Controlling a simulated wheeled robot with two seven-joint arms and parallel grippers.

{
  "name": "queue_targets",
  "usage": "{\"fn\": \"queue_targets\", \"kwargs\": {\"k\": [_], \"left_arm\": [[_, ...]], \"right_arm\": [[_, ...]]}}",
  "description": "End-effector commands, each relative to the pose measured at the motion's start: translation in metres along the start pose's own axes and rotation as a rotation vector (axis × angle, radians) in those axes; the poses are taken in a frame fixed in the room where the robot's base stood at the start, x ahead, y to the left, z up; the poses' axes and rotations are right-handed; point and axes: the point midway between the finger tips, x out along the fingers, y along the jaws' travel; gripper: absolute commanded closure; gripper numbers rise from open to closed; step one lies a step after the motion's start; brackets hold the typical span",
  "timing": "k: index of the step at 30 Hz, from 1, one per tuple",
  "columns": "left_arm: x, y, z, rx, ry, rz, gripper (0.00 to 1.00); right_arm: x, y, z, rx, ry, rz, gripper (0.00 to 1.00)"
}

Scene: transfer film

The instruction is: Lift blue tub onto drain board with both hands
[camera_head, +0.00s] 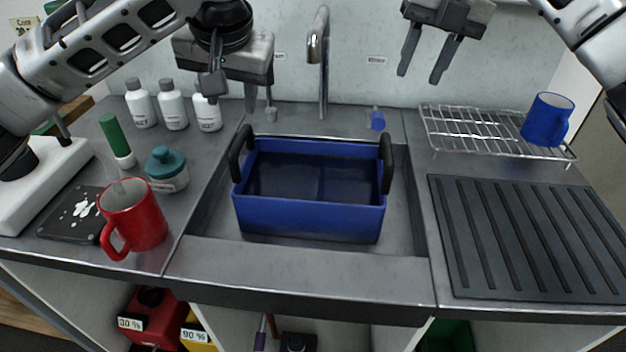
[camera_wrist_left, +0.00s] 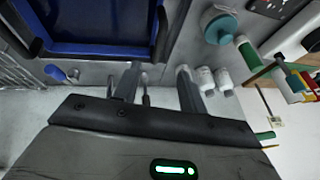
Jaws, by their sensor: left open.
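The blue tub (camera_head: 308,217) sits upright in the sink, with a black handle on its left and right ends. It also shows in the left wrist view (camera_wrist_left: 85,50), at the upper left. The dark ribbed drain board (camera_head: 535,240) lies flat on the counter right of the sink, bare. My left gripper (camera_head: 232,92) is open and empty, above and behind the tub's left handle (camera_head: 240,150), not touching it. My right gripper (camera_head: 421,66) is open and empty, raised above the counter behind the tub's right handle (camera_head: 386,162).
A red mug (camera_head: 135,215) and a teal-lidded jar (camera_head: 167,170) stand left of the sink. Several white bottles (camera_head: 173,105) stand behind them. The faucet (camera_head: 319,60) rises behind the tub. A wire rack (camera_head: 470,132) with a blue mug (camera_head: 547,119) stands behind the drain board.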

Motion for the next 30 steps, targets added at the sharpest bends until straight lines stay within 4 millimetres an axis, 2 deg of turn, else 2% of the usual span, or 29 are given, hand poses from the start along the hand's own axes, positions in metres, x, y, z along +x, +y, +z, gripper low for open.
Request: {"fn": "queue_targets", "kwargs": {"k": [6, 11, 24, 30], "left_arm": [[0.004, 0.000, 0.000, 0.000, 0.001, 0.001, 0.58], [0.021, 0.000, 0.000, -0.001, -0.001, 0.000, 0.58], [0.108, 0.000, 0.000, 0.000, -0.001, 0.000, 0.58], [0.140, 0.001, -0.001, 0.001, 0.001, 0.001, 0.58]], "right_arm": [[0.004, 0.000, 0.000, -0.001, 0.001, 0.001, 0.62], [0.022, 0.000, 0.000, -0.001, 0.003, 0.001, 0.62], [0.108, 0.001, -0.001, -0.001, 0.004, 0.002, 0.62], [0.140, 0.001, -0.001, -0.002, 0.002, 0.002, 0.62]]}}
